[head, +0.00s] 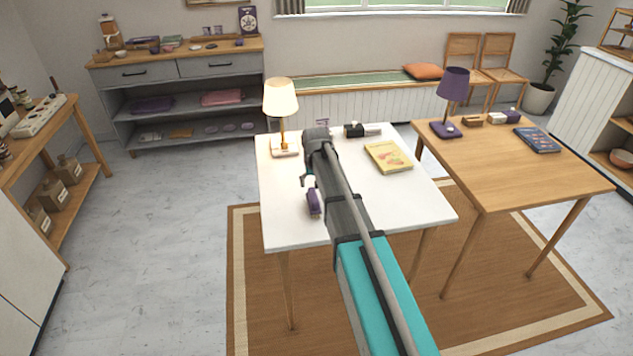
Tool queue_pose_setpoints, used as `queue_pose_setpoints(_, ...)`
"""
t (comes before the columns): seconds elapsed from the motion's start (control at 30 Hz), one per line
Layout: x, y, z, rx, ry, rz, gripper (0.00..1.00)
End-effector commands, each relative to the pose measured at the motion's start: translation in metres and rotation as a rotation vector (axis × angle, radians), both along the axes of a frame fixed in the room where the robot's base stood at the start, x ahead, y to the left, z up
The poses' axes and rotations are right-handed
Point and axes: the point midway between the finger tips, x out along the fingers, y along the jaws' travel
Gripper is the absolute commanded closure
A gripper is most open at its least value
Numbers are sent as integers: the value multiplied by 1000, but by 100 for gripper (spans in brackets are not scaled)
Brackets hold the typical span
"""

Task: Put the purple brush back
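A small purple object (314,204), which looks like the purple brush, shows over the white table (284,226), just left of my dark arm. A pale part shows at its upper end. My gripper (307,182) is at that upper end, over the left half of the white table, and mostly hidden by my own arm. I cannot tell if its fingers are open or shut, or whether the brush is held or lies on the tabletop.
On the white table stand a lit lamp (280,100), a yellow book (388,157) and a dark cylindrical item (354,130). The wooden table (490,165) at right holds a purple lamp (453,85), a blue book (537,139) and small blocks. A grey shelf unit (185,85) stands behind left.

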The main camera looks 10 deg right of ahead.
Motion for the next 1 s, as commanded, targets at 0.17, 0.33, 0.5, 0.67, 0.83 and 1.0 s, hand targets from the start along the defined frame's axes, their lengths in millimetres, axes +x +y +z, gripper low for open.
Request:
queue_pose_setpoints(0.17, -1, 0, 10, 0, 0, 0, 8)
queue_pose_setpoints(0.33, -2, 0, 11, 0, 0, 0, 8)
queue_pose_setpoints(0.5, -2, 0, 11, 0, 0, 0, 8)
queue_pose_setpoints(0.67, -2, 0, 11, 0, 0, 0, 8)
queue_pose_setpoints(0.83, -2, 0, 11, 0, 0, 1, 8)
queue_pose_setpoints(1.0, -7, 0, 11, 0, 2, 0, 8)
